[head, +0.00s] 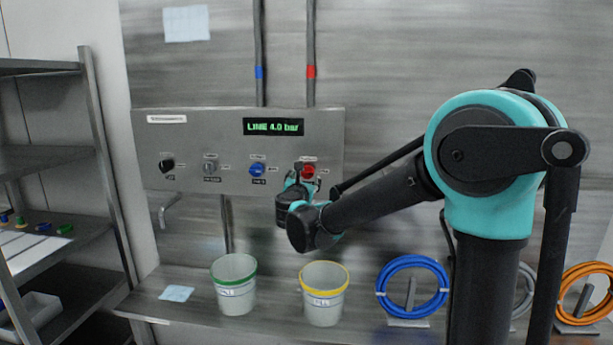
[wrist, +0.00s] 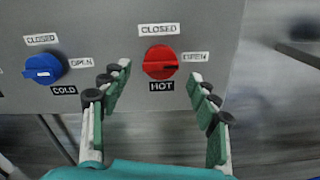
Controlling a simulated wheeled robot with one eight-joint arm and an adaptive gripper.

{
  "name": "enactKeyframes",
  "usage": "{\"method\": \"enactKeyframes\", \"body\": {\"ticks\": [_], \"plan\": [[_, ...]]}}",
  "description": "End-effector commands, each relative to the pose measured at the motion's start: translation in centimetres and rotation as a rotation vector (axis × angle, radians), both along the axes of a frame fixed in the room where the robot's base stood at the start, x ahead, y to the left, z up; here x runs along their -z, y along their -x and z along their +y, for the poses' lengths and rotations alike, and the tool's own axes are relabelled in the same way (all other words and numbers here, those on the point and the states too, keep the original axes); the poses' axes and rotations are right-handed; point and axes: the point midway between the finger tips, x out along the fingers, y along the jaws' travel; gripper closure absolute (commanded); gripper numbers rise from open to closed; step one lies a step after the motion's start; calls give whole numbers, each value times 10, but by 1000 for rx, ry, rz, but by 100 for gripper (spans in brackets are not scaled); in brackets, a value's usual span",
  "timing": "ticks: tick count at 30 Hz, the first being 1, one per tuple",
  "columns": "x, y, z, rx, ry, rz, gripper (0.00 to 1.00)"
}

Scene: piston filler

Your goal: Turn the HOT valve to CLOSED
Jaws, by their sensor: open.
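I cannot tell how far the fingertips are from the panel. In the head view the red valve (head: 309,171) shows just beyond my gripper (head: 295,180), which partly covers that area.
The blue COLD valve (wrist: 43,69) is left of my gripper. Other knobs (head: 210,167) and a display reading LINE 4.0 bar (head: 273,127) are on the panel. A green-rimmed bucket (head: 234,290), a yellow-rimmed bucket (head: 323,298) and a blue hose coil (head: 383,291) stand below.

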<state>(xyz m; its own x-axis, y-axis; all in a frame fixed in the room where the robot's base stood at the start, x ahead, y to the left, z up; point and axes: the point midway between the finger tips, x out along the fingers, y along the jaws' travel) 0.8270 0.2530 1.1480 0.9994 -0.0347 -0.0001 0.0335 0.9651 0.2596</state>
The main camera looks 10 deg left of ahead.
Motion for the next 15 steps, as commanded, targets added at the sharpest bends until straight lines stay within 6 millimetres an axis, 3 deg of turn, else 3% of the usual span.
{"method": "enactKeyframes", "body": {"ticks": [6,15], "plan": [[0,-31,-1,0,0,0,39],[0,-42,-2,0,0,0,39]]}}
